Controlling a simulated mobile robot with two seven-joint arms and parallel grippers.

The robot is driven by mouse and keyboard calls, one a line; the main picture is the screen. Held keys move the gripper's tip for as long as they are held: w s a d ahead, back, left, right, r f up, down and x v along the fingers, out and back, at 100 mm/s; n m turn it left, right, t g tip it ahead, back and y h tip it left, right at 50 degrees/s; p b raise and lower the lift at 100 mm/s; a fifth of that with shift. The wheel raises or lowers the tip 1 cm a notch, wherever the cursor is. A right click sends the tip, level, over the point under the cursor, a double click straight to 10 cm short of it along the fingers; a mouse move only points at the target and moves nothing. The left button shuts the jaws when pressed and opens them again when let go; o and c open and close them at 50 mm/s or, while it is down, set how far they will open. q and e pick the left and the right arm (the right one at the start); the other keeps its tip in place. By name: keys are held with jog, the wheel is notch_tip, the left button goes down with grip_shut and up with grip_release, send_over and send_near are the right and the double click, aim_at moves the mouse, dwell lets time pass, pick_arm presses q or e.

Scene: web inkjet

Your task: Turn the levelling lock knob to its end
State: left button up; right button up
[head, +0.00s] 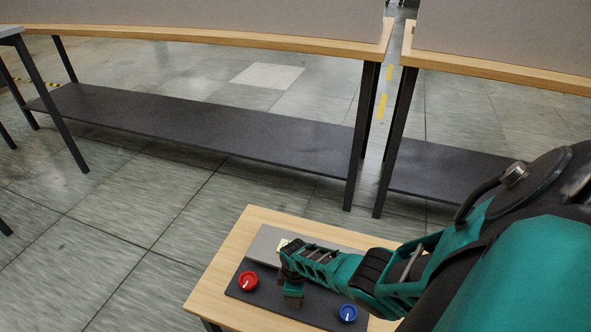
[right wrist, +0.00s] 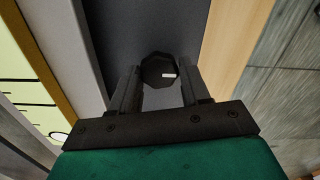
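A black faceted knob (right wrist: 158,70) with a short white mark on its right side shows in the right wrist view, on a dark panel (right wrist: 125,25). My right gripper (right wrist: 158,88) is open, with one finger to each side of this knob and a visible gap by the fingers. I cannot tell how deep the knob sits between the fingertips. In the head view my right gripper (head: 292,292) is low over the dark panel (head: 318,310) and hides this knob. A red knob (head: 248,281) and a blue knob (head: 348,312) stand to either side. My left gripper is not in view.
The panel lies on a small wooden table (head: 222,268) with a grey raised strip (head: 264,243) behind it. A pale yellow label (right wrist: 25,75) is left in the wrist view. Long benches (head: 200,36) stand farther back, with open tiled floor (head: 140,205) between.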

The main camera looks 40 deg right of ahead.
jog(key=o, duration=0.4)
jog(key=shift+r, duration=0.1)
jog(key=shift+r+p, duration=0.35)
jog(key=shift+p, duration=0.05)
notch_tip(320, 180, up, 12)
jog(key=p, duration=0.8)
